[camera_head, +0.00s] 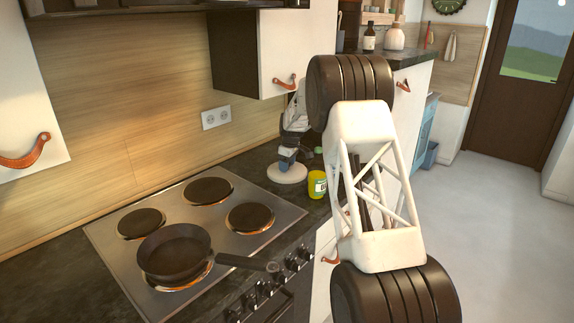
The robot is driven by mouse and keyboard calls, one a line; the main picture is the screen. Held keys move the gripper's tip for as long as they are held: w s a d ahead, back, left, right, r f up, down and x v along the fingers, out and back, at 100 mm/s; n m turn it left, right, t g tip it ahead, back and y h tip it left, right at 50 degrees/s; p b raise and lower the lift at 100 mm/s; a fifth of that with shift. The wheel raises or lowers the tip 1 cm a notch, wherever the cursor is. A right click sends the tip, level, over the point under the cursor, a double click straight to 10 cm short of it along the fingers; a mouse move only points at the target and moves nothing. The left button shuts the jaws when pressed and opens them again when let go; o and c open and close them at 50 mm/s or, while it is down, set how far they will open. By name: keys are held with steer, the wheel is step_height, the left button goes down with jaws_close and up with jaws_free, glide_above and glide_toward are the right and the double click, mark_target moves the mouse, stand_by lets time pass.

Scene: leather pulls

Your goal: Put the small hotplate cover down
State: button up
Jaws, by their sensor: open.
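A pale round disc, which looks like the small hotplate cover (287,173), is at the dark counter beside the far right corner of the hob. It appears to lie flat, but I cannot tell whether it touches the counter. My gripper (288,160), small and far off, points down right above the disc. It is open, with bluish parts at its lower end. The fingertips are too small to tell whether they touch the disc. My white lattice arm link stands large in front, right of the disc.
A steel hob (107,240) with several dark hotplates stands at left. A black frying pan (173,250) sits on the nearest one, its handle pointing right. A yellow jar (317,185) stands right of the disc. A wall cabinet (275,48) hangs above the counter.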

steer(key=shift+s+d+r, duration=0.1)
steer(key=shift+d+r, duration=0.05)
steer(key=shift+r, duration=1.3)
steer(key=shift+s+d+r, duration=0.1)
steer(key=shift+d+r, duration=0.05)
steer(key=shift+r, duration=1.25)
steer(key=shift+s+d+r, duration=0.1)
steer(key=shift+s+r, duration=0.2)
steer(key=shift+r, duration=0.1)
steer(key=s+d+r+m, duration=0.2)
steer(key=s+r, duration=0.4)
steer(key=s, duration=0.6)
steer(key=s+d+r+m+t, duration=0.1)
steer(key=s+d+r+m, duration=0.1)
steer(key=s+r, duration=0.75)
steer(key=s+d+r+m, duration=0.2)
steer(key=s+r, duration=0.2)
steer(key=s, duration=1)
steer(key=s+d+f+m, duration=0.1)
steer(key=s+f+m, duration=0.1)
steer(key=s, duration=1.1)
steer(key=s+d+f+m+h, duration=0.1)
steer(key=s+f+m, duration=0.1)
steer(key=s, duration=1.2)
steer(key=s+d+f+m, duration=0.1)
steer(key=s+f+m, duration=0.1)
steer(key=s, duration=1.1)
steer(key=shift+s+d+f+t, duration=0.2)
steer(key=shift+f+t, duration=0.2)
steer(key=shift+f, duration=0.2)
